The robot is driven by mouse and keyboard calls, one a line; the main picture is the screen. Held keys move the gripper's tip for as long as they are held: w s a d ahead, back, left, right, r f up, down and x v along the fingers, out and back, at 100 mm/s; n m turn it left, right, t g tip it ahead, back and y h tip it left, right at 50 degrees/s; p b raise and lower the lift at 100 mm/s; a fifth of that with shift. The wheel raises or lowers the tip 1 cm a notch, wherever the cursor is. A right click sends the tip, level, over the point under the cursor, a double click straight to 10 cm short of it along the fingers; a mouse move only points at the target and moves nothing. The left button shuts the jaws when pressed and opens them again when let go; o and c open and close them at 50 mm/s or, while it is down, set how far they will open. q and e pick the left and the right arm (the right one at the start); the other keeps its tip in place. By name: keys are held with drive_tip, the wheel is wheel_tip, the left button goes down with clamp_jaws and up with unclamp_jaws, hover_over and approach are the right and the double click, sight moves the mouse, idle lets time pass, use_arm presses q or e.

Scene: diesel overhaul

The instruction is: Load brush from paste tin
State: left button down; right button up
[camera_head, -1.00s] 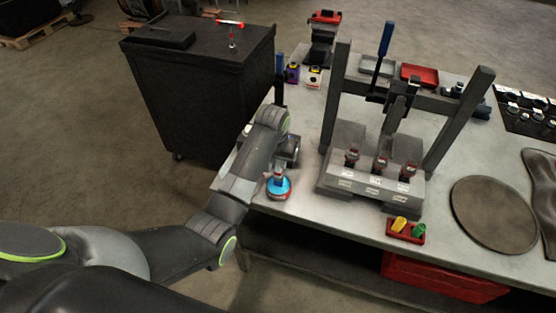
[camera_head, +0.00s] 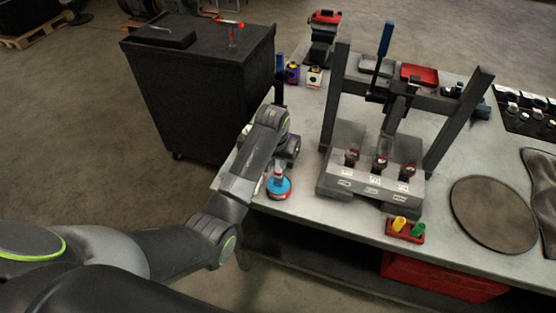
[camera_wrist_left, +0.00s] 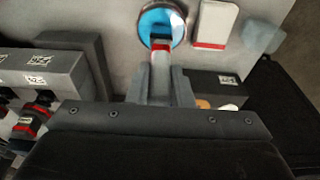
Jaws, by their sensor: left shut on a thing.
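The paste tin (camera_head: 279,189) is a round tin with a blue top and a reddish side. It stands near the left front edge of the workbench. It also shows at the top of the left wrist view (camera_wrist_left: 150,23). My left gripper (camera_wrist_left: 161,68) is shut on the brush (camera_wrist_left: 162,43), of which a dark, red and white part shows beyond the fingers. The brush's end overlaps the blue top in both views; I cannot tell whether it touches the paste. In the head view my left wrist hides much of the gripper.
A fixture block (camera_head: 370,190) with several red-and-black parts stands right of the tin, under a press frame (camera_head: 334,95). A white block with a red band (camera_wrist_left: 214,24) is beside the tin. A black cabinet (camera_head: 200,100) stands behind left. A round mat (camera_head: 492,214) lies at right.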

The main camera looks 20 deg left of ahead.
use_arm(q)
drive_tip(key=shift+w+r, duration=0.1)
drive_tip(key=shift+r, duration=3.35)
